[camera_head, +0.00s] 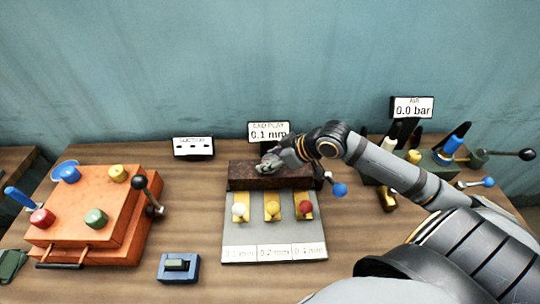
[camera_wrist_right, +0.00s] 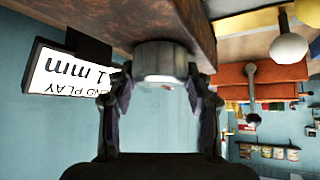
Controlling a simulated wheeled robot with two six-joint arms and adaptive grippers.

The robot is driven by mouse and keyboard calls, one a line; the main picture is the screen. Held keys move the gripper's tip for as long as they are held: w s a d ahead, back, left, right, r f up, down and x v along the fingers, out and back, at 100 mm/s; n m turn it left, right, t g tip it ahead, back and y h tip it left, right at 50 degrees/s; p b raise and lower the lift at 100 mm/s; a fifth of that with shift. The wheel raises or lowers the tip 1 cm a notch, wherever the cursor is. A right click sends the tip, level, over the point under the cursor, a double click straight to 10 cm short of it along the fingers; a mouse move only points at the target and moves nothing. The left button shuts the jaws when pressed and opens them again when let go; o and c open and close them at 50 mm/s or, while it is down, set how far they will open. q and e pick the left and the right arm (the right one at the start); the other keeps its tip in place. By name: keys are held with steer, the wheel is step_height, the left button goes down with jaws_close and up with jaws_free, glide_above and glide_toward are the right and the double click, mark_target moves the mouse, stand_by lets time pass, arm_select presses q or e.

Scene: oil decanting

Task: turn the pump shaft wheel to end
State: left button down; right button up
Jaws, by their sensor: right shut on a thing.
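The dark brown pump block (camera_head: 240,178) stands at the back middle of the bench, behind a grey plate. My right gripper (camera_head: 268,165) reaches over it from the right and hides part of its top. In the right wrist view, a pale grey round wheel (camera_wrist_right: 161,60) sticks out from the brown block (camera_wrist_right: 130,15). The fingers of my right gripper (camera_wrist_right: 161,85) lie on both sides of the wheel and are shut on it. The END PLAY display (camera_head: 268,131) behind the block reads 0.1 mm. My left gripper is not in view.
The grey plate (camera_head: 240,232) holds white, yellow and red knobs. A blue-ended lever (camera_head: 338,188) is at the block's right. An orange box (camera_head: 85,235) with a black-knobbed lever stands left. A blue switch box (camera_head: 179,268) is in front. An AIR display (camera_head: 412,107) reads 0.0 bar.

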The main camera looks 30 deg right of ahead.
mark_target(270, 159)
steer(key=shift+m, duration=0.4)
steer(key=o, duration=1.2)
steer(key=shift+r, duration=0.1)
step_height(270, 159, up, 10)
steer(key=shift+a+f, duration=0.1)
